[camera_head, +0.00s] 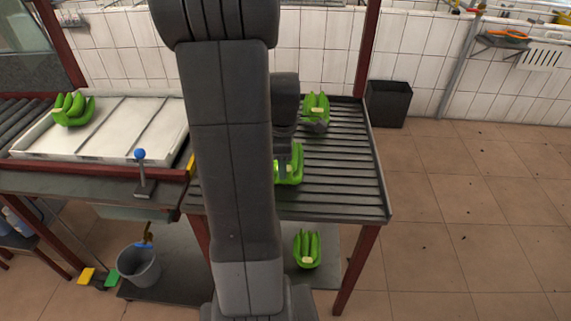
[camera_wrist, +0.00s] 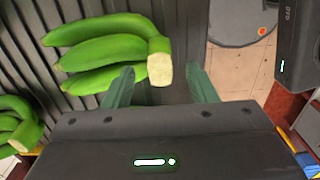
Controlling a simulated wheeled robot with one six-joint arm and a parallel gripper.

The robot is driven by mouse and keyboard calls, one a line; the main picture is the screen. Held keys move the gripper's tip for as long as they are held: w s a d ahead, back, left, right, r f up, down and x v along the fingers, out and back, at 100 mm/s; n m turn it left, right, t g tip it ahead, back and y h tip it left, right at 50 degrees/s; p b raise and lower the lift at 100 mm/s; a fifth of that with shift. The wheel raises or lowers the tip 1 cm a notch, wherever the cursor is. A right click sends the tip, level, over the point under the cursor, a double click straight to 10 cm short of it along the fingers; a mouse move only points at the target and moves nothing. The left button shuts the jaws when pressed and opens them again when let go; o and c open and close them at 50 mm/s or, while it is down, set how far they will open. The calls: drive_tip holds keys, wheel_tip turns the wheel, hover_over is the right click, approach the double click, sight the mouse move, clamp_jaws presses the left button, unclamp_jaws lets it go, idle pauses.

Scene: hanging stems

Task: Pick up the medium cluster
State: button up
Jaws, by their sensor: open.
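Several green banana clusters are in view, and I cannot tell for sure which is the medium one. In the wrist view, a cluster (camera_wrist: 100,49) lies on the slatted table, its pale cut stem end just ahead of and between my fingertips. My gripper (camera_wrist: 162,88) is open, with one dark green finger on each side of that stem and nothing held. In the head view, a cluster (camera_head: 316,104) lies at the table's far side. Another cluster (camera_head: 291,171) is partly hidden behind my arm. One cluster (camera_head: 307,249) lies on the lower shelf.
Another cluster (camera_head: 72,109) lies on the white tray (camera_head: 150,128) at left. The slatted table (camera_head: 345,170) has raised edges. A second cluster (camera_wrist: 17,125) shows at the wrist view's left edge. A dark bin (camera_head: 389,103) stands behind the table. The floor at right is clear.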

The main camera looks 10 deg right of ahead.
drive_tip(key=shift+f, duration=0.5)
drive_tip(key=shift+r, duration=0.1)
clamp_jaws()
